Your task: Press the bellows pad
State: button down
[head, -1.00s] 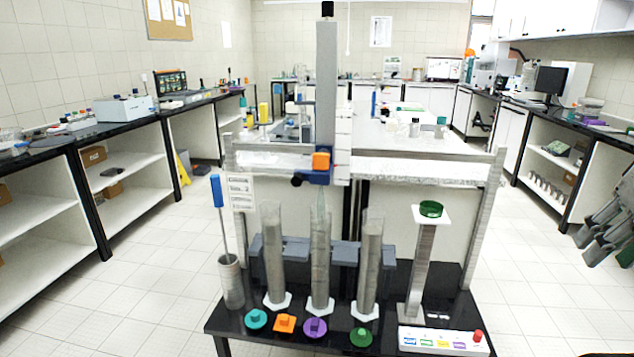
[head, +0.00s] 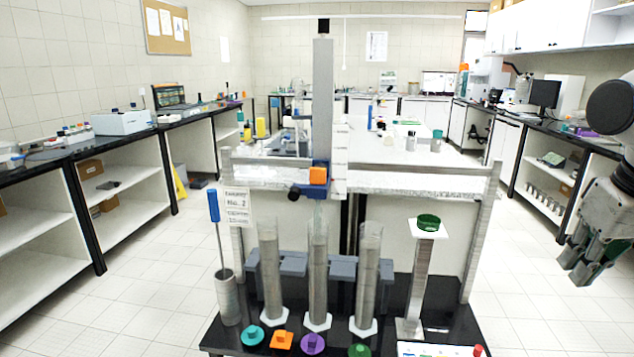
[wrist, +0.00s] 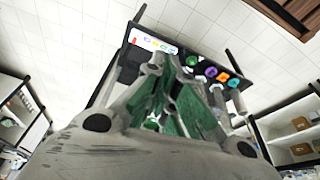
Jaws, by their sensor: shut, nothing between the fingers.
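A dark green round piece (head: 428,221) sits on a white square plate on top of a grey post, at the right of the black bench. It looks like the bellows pad, but I cannot be sure. In the wrist view a green round piece (wrist: 191,61) shows just past my fingers. My gripper (head: 581,280) is at the right edge of the head view, pointing down, apart from the post and to its right. It is shut and empty. In the wrist view its grey-green fingers (wrist: 172,85) fill the middle and hide part of the bench.
Three clear cylinders (head: 318,275) on white bases stand left of the post. Coloured knobbed caps (head: 282,341) lie along the front edge. A white button panel (head: 425,349) is at the front right, cut off below. A tall column with an orange block (head: 318,176) rises behind.

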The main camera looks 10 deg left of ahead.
jog(key=w+a+f+n+t+y, duration=0.1)
jog(key=w+a+f+n, duration=0.45)
jog(key=a, duration=0.35)
jog(key=w+a+f+n+y, duration=0.2)
jog(key=w+a+f+n, duration=0.2)
jog(key=w+a+f, duration=0.4)
jog(key=w+a+f+n+t+y, duration=0.1)
jog(key=w+a+f+n, duration=0.3)
jog(key=a, duration=0.6)
jog(key=w+a+r+n+t+y, duration=0.2)
jog(key=w+a+n+t+y, duration=0.15)
jog(key=a+n, duration=0.3)
notch_tip(320, 180, up, 13)
jog(key=w+a+n+t+y, duration=0.2)
jog(key=n+t+y, duration=0.2)
jog(key=n, duration=0.1)
jog(key=shift+w+a+f, duration=0.2)
jog(key=shift+w+a, duration=0.15)
jog(key=shift+w, duration=0.05)
jog(key=shift+w+t, duration=0.1)
jog(key=shift+t, duration=0.15)
